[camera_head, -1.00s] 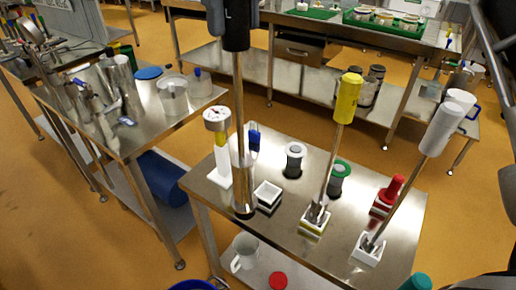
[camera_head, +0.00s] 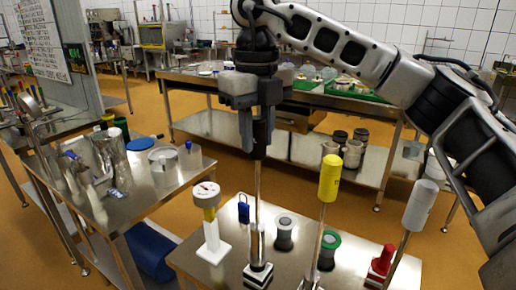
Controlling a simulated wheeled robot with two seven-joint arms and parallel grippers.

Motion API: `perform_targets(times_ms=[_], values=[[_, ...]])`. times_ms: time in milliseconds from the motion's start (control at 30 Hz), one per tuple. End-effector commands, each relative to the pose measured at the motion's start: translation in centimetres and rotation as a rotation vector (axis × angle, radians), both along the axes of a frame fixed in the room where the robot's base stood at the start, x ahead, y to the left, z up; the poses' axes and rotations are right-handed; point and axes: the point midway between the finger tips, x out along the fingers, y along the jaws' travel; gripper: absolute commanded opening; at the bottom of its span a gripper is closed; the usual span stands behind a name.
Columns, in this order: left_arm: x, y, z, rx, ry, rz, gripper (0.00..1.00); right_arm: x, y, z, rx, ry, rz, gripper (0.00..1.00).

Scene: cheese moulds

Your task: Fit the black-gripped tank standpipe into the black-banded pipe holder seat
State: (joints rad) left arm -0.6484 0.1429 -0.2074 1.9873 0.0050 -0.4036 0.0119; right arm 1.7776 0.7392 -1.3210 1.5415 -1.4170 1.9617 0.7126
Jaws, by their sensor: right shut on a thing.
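My right gripper (camera_head: 258,124) is shut on the black grip of the tank standpipe (camera_head: 258,192), whose thin metal rod hangs nearly upright below it. The wider metal lower end meets the white, black-banded pipe holder seat (camera_head: 258,274) on the near table. The pipe's foot is in line with the seat's opening. I cannot tell how deep it is in, as the lower end hides the opening. My left gripper is not in view.
A yellow-gripped pipe (camera_head: 330,178) and a white-gripped pipe (camera_head: 420,206) stand to the right. A gauge on a white stand (camera_head: 208,222), a blue padlock-like item (camera_head: 243,209) and grey-black (camera_head: 284,232) and green-ringed (camera_head: 328,248) spools are close by.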

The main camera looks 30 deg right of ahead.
Motion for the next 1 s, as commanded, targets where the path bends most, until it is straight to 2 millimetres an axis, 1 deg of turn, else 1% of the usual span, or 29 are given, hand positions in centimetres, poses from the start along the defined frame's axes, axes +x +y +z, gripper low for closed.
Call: perform_targets(times_ms=[67,100,200,267,533,633,667,700,733,1000], values=[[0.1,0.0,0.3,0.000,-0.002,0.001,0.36,0.4,-0.5,-0.6,0.000,0.002,-0.004,0.00],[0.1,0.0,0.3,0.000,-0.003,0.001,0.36,0.4,-0.5,-1.3,0.000,0.003,-0.003,0.00],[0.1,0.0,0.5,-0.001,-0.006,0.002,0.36,0.4,-0.5,-2.9,-0.001,0.002,-0.002,0.00],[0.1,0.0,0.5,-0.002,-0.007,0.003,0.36,0.4,-0.5,-3.5,0.000,0.001,-0.002,0.00],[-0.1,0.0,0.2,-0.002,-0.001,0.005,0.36,0.4,-0.4,-3.8,0.000,-0.001,-0.002,0.00],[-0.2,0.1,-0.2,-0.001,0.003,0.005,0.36,0.4,-0.4,-4.1,0.001,0.000,-0.002,0.00],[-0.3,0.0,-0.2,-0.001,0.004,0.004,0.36,0.4,-0.4,-4.1,0.000,0.000,-0.002,0.28],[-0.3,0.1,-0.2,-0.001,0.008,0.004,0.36,0.4,-0.4,-4.0,0.000,0.000,-0.002,0.40],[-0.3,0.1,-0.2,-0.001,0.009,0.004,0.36,0.4,-0.4,-4.0,0.000,0.000,-0.002,0.47],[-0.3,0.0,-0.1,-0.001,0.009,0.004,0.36,0.4,-0.4,-4.0,0.000,0.000,-0.001,0.47]])
